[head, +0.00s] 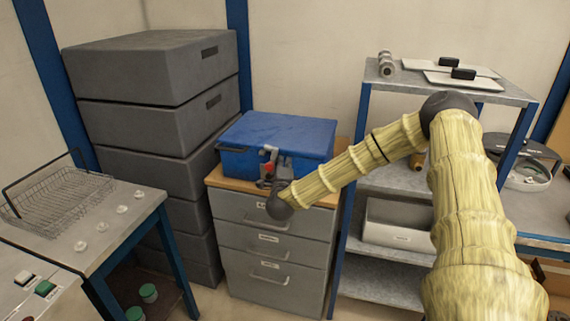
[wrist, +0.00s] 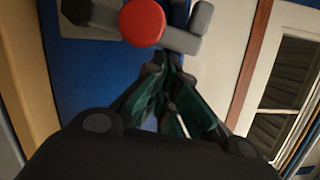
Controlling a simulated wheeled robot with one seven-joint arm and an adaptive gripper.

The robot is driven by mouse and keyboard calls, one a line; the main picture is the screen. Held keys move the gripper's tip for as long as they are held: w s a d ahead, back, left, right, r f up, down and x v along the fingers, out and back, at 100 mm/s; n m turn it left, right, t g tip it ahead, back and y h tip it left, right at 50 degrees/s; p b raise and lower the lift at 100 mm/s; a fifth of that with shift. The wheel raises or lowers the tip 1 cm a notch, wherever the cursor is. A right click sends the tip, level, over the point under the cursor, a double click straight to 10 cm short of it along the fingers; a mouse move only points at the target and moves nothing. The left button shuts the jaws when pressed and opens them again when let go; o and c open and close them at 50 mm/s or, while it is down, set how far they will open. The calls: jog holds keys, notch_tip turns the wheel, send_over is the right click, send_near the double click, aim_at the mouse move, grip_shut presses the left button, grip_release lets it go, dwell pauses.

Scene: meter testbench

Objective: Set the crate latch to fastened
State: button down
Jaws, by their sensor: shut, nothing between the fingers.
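The blue crate (head: 285,135) stands lid down on the wooden top of a grey drawer cabinet. Its latch (head: 267,168), a grey piece with a red round knob, is on the crate's front. In the wrist view the red knob (wrist: 142,22) and grey latch bar (wrist: 183,40) are at the top, close beyond the fingertips. My gripper (wrist: 168,62) is shut and empty, its green and black fingers meeting just below the latch bar. I cannot tell whether they touch it. In the head view my gripper is at the crate's front, partly hidden by my wrist.
A grey drawer cabinet (head: 270,235) bears the crate. Stacked grey boxes (head: 155,115) stand to its left. A metal shelf unit (head: 400,180) stands close on the right. A table with a wire basket (head: 62,198) is at the left.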

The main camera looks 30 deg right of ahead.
jog(key=shift+w+a+r+n+y, duration=0.2)
jog(key=shift+w+a+r+n, duration=0.15)
jog(key=shift+n, duration=0.3)
jog(key=shift+w+a+r+n+y, duration=0.2)
jog(key=shift+w+a+r+n, duration=0.15)
jog(key=shift+n, duration=0.3)
jog(key=shift+d+f, duration=0.1)
jog(key=s+a+b, duration=0.3)
jog(key=s, duration=0.8)
jog(key=shift+s+a, duration=0.1)
